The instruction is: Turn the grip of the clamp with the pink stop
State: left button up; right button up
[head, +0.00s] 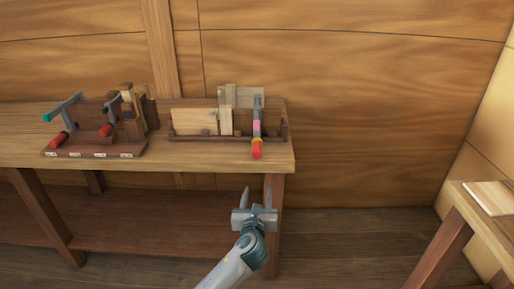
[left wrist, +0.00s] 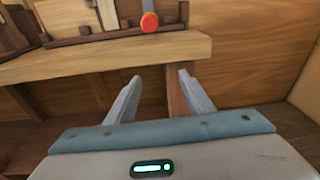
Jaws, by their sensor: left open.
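The clamp with the pink stop (head: 257,126) stands at the right end of a tray on the workbench. Its grip (head: 257,150) is red, with a yellow band above it, and hangs over the tray's front edge. In the left wrist view the red grip (left wrist: 149,22) shows end-on at the top; the pink stop is out of frame there. My left gripper (head: 258,197) is open and empty, below and in front of the bench edge, apart from the clamp. Its two fingers (left wrist: 157,90) also show in the left wrist view. My right gripper is not in view.
The tray (head: 195,138) holds several wood pieces. A rack (head: 95,150) at the left holds other clamps with red grips. The bench top's front edge (head: 200,163) lies between my gripper and the clamp. Another table (head: 470,205) stands at the right.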

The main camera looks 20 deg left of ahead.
aim_at(257, 146)
pick_arm(q)
notch_tip(257, 146, up, 7)
jog(key=m+t+y, duration=0.1)
jog(key=m, duration=0.1)
jog(key=shift+w+a, duration=0.35)
jog(key=shift+w, duration=0.05)
jog(key=b+x, duration=0.1)
jog(key=x, duration=1.6)
jog(key=shift+w+a, duration=0.1)
jog(key=shift+w, duration=0.1)
jog(key=c, duration=1)
